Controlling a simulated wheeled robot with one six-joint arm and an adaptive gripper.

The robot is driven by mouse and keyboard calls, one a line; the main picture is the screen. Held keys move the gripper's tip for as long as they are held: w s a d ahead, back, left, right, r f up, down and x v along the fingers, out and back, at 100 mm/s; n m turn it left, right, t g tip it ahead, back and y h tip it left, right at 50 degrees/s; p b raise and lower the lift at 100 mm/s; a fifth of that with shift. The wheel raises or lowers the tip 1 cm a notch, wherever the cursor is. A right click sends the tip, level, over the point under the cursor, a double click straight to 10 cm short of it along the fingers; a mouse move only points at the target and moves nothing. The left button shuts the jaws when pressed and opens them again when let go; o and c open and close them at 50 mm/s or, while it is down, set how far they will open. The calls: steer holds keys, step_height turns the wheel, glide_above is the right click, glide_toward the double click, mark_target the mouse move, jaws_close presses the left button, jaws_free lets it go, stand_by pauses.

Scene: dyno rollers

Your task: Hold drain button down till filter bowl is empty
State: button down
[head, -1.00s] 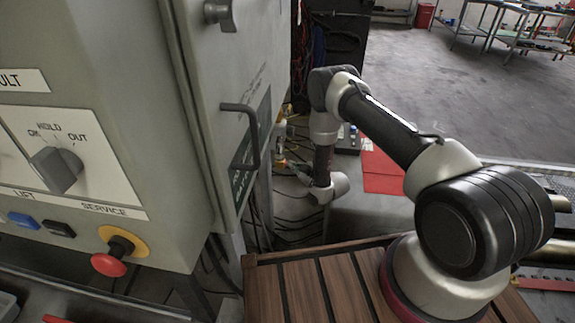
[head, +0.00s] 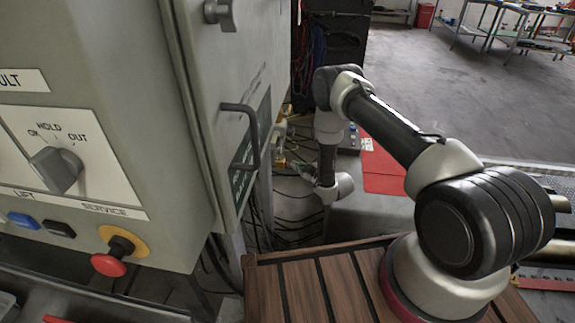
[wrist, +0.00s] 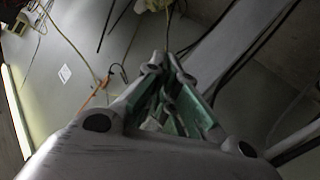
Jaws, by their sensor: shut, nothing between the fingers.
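My gripper (wrist: 167,62) is shut and empty in the wrist view, its fingertips together. In the head view my gripper (head: 304,170) is small and points left toward the gap beside the grey cabinet (head: 232,140). Small pale and yellowish fittings (head: 280,142) show there at the cabinet's edge, close to the fingertips. I cannot tell whether the filter bowl or drain button is among them. In the wrist view a pale yellowish part (wrist: 152,5) is at the top edge, beyond the fingertips. No liquid level can be made out.
The cabinet's door handle (head: 246,128) and red stop button (head: 108,264) stick out on the left. Cables (head: 290,225) hang below the fittings. An orange cable (wrist: 97,92) runs left of my fingers in the wrist view. A red mat (head: 381,172) lies behind my arm.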

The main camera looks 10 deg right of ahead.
steer(key=shift+d, duration=0.1)
steer(key=shift+s+d, duration=0.25)
steer(key=shift+d, duration=0.55)
steer(key=shift+s+d, duration=0.3)
steer(key=shift+d, duration=0.5)
steer(key=shift+s+d, duration=0.25)
steer(key=shift+d, duration=0.55)
